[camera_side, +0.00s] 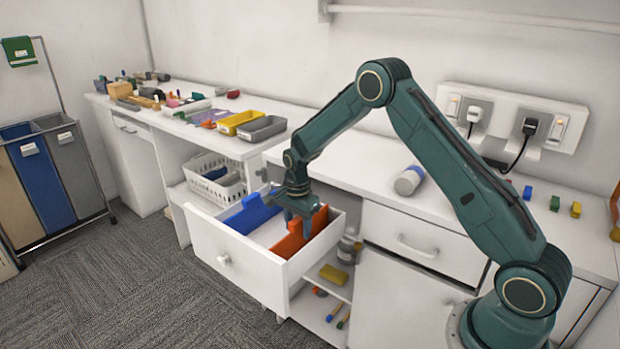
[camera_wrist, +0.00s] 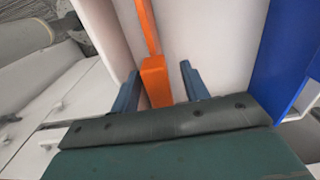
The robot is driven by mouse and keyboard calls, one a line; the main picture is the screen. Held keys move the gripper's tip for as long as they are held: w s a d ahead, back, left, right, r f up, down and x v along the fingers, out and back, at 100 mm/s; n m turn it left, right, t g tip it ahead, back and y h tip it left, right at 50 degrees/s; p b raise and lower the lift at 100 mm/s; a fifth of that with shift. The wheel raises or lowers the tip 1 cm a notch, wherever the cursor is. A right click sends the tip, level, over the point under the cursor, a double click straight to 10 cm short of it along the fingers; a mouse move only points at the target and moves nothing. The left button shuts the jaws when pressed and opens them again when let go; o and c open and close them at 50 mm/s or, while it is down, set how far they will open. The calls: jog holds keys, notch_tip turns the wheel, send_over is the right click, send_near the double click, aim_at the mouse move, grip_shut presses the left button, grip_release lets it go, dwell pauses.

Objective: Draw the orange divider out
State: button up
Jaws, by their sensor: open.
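The orange divider (camera_side: 291,241) stands in the open white drawer (camera_side: 219,260), toward its right side in the side view. In the wrist view the orange divider (camera_wrist: 156,82) shows as a narrow strip with a wider block near my gripper. My gripper (camera_side: 289,212) is over the drawer at the divider. In the wrist view the two blue-grey fingers of my gripper (camera_wrist: 158,83) are apart, one on each side of the divider's near end. I cannot tell whether either finger touches it. A blue divider (camera_side: 252,212) stands in the drawer's left part; it also shows in the wrist view (camera_wrist: 286,55).
The drawer's side walls stand close around my gripper. A white basket (camera_side: 212,180) sits on a shelf at left. Yellow (camera_side: 236,122) and grey (camera_side: 262,128) bins stand on the left counter. Carpet is clear in front.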

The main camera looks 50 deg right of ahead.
grip_shut()
jog(key=shift+r, duration=0.2)
jog(key=shift+r, duration=3.85)
jog(key=shift+w+r, duration=0.1)
jog(key=shift+w, duration=0.05)
